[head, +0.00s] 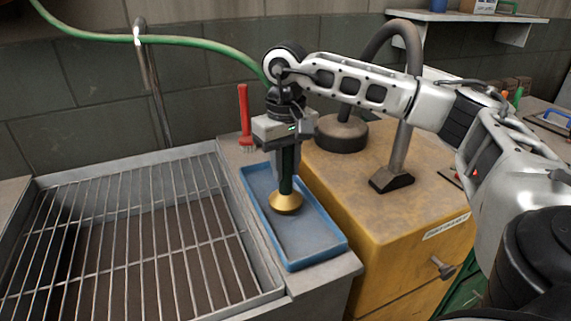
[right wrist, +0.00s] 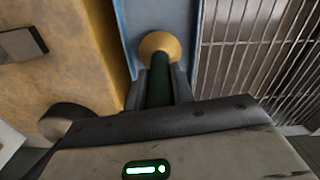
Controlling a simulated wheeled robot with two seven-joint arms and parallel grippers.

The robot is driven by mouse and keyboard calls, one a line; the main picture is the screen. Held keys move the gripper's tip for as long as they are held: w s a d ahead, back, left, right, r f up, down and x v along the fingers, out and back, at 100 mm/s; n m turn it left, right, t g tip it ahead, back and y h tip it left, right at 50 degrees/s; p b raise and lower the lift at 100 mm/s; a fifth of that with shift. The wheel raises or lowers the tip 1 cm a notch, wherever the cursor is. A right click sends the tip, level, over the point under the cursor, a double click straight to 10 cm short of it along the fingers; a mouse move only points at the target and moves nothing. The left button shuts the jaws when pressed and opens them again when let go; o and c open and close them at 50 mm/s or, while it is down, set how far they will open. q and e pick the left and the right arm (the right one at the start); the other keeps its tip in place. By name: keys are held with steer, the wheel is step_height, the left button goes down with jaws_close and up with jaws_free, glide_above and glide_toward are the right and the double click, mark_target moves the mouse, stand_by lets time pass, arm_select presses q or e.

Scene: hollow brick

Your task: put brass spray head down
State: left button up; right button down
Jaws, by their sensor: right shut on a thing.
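The brass spray head (head: 285,203) has a flared gold end and a dark green grip (head: 287,170). It points straight down over the blue tray (head: 321,250); I cannot tell for sure whether it touches the tray floor. My right gripper (head: 287,158) is shut on the dark green grip from above. In the right wrist view the brass end (right wrist: 160,45) shows beyond the fingers, with the blue tray (right wrist: 130,20) around it. The fingers hide part of the grip. My left gripper is not in view.
A metal grate (head: 140,235) over a basin lies left of the tray. A yellow cabinet (head: 345,195) with a dark curved pipe (head: 398,150) stands right. A red brush (head: 244,115) stands behind the tray. A green hose (head: 195,42) crosses above.

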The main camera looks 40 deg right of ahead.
steer(key=shift+f, duration=0.4)
steer(key=c, duration=1.2)
jaws_free()
steer(key=shift+r, duration=0.1)
step_height(320, 180, up, 12)
steer(key=shift+r+p, duration=0.1)
steer(key=shift+p, duration=0.3)
